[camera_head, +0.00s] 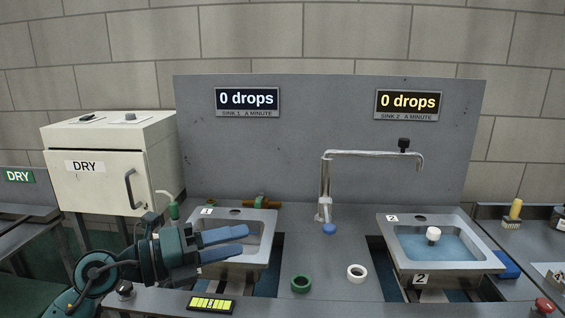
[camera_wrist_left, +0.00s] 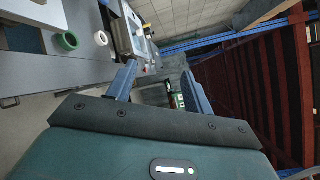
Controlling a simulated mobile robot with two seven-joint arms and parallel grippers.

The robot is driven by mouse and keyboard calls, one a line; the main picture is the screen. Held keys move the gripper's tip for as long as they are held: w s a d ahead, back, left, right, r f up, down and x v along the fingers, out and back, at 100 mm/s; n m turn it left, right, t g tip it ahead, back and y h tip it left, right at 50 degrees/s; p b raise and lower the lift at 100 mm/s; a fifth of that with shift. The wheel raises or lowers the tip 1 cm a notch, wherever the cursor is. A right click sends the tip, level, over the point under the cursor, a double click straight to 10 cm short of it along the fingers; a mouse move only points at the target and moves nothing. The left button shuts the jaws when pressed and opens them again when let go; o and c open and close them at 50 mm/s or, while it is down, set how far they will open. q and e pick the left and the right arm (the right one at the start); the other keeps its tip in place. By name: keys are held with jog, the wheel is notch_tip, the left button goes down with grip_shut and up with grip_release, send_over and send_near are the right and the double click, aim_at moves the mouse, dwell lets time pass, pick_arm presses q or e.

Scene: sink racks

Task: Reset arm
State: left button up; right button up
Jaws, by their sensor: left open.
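My left gripper (camera_head: 243,242) reaches in from the lower left in the head view, its two blue fingers apart and pointing right in front of sink 1 (camera_head: 268,222). Nothing shows between the fingers. In the left wrist view the gripper (camera_wrist_left: 158,75) is also open, with the bench off to the left. The arm and gripper hide part of sink 1. My right gripper does not show in either view.
A faucet (camera_head: 326,185) stands between the sinks. A green ring (camera_head: 300,284) and a white ring (camera_head: 357,272) lie on the bench. A DRY cabinet (camera_head: 110,152) stands at left.

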pick_arm(q)
jog(key=a+r+n+t+y, duration=0.2)
jog(key=a+n+t+y, duration=0.6)
jog(key=n+t, duration=0.9)
jog(key=s+a+f+n+g+y, duration=0.2)
jog(key=a+f+n+g+y, duration=0.25)
jog(key=f+n, duration=0.25)
jog(key=s+a+f+n+g+y, duration=0.3)
jog(key=f+n+g+y, duration=0.1)
jog(key=f+n+y, duration=0.3)
jog(key=s+d+f+n+g+h, duration=0.2)
jog(key=s+f+g, duration=0.4)
jog(key=s+f, duration=0.3)
jog(key=s+d+f+n+g+h, duration=0.2)
jog(key=s+f+g, duration=0.55)
jog(key=s, duration=0.45)
jog(key=w+d+f+m+t+h+p, duration=0.1)
jog(key=w+d+f+t+h+p, duration=0.2)
jog(key=w+d+t, duration=0.3)
jog(key=shift+w+f+t, duration=0.15)
jog(key=shift+w+t, duration=0.1)
jog(key=shift+t, duration=0.55)
